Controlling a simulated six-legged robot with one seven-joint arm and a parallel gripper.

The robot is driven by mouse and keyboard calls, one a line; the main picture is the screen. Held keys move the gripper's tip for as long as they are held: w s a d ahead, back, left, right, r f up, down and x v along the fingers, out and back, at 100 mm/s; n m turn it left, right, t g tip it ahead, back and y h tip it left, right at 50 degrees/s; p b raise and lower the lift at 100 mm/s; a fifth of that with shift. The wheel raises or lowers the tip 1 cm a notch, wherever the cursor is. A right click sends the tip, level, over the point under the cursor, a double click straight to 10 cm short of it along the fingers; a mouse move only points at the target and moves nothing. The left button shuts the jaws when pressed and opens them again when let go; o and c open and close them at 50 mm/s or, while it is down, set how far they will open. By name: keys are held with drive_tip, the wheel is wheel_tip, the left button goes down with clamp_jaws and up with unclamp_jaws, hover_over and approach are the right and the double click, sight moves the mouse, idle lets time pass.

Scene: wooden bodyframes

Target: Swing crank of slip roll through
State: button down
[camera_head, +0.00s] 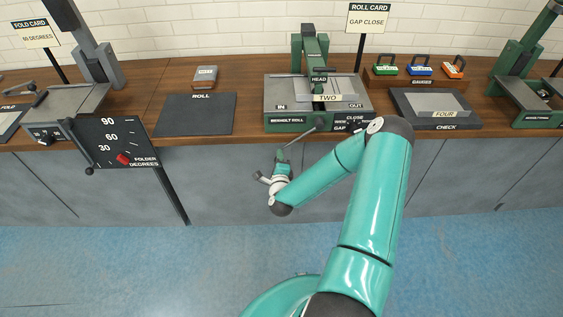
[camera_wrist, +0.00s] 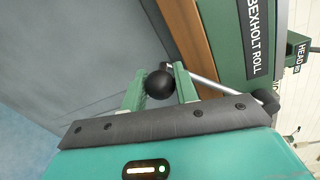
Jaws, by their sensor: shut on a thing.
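The slip roll (camera_head: 285,108), green and grey and marked "BEXHOLT ROLL", stands on the bench in the middle of the head view. Its label also shows in the wrist view (camera_wrist: 253,38). The crank is a thin grey rod (camera_head: 301,134) running down and left from a dark hub at the roll's front. Its black ball knob (camera_wrist: 159,84) sits between the green fingers of my gripper (camera_wrist: 160,88) in the wrist view. My gripper (camera_head: 281,160) is shut on the knob, in front of the bench edge. In the head view the fingers hide the knob.
A folder with a degree dial (camera_head: 112,143) stands left, a dark "ROLL" mat (camera_head: 196,114) beside the roll. A "CHECK" plate (camera_head: 435,108) and coloured gauges (camera_head: 419,69) are to the right. A "GAP CLOSE" card (camera_head: 368,18) stands behind. The floor in front is clear.

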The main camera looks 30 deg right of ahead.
drive_tip(key=shift+w+a+r, duration=0.1)
drive_tip(key=shift+a+r, duration=0.15)
idle(0.3)
drive_tip(key=c, duration=1.1)
unclamp_jaws()
drive_tip(key=shift+r, duration=0.1)
drive_tip(key=v, duration=1.3)
drive_tip(key=shift+s, duration=0.4)
drive_tip(key=shift+a, duration=0.1)
